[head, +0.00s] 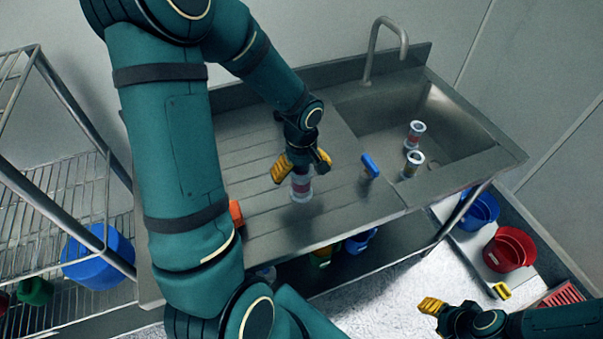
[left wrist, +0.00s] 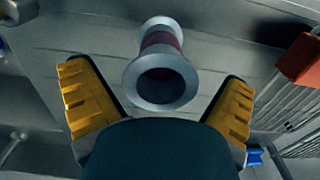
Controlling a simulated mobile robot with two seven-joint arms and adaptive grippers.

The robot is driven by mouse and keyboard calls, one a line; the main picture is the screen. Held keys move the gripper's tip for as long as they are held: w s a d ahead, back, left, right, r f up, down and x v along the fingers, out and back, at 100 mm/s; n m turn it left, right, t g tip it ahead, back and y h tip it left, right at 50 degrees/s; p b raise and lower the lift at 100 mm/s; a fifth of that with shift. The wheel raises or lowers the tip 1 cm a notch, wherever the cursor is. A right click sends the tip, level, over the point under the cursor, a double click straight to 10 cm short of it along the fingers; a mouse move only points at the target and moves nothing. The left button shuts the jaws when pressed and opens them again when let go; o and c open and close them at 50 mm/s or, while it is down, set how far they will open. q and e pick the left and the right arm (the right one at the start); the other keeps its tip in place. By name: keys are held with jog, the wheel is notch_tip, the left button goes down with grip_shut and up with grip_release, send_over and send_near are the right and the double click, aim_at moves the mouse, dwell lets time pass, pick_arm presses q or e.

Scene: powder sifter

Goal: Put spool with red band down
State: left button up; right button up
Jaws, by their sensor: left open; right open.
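The spool with the red band (head: 301,188) stands on the ribbed drainboard of the steel sink unit (head: 270,222). In the left wrist view the spool (left wrist: 161,82) shows grey flanges and a dark red middle. My left gripper (head: 301,167) is just above and around the spool in the head view, its yellow fingers spread. In the left wrist view my left gripper (left wrist: 160,100) is open, with visible gaps between each finger and the spool. My right gripper (head: 432,306) is open and empty over the floor at the lower right, away from the sink unit.
Two similar spools (head: 415,134) (head: 412,164) stand in the sink basin (head: 440,115). A blue-handled item (head: 370,165) is right of the spool, and an orange item (head: 236,213) is left. A tall faucet (head: 372,50) rises behind. Red (head: 510,250) and blue containers sit below right.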

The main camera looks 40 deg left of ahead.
pick_arm(q)
notch_tip(320, 180, up, 10)
jog(key=shift+r+p, duration=0.15)
jog(key=shift+p, duration=0.55)
jog(key=shift+s, duration=0.1)
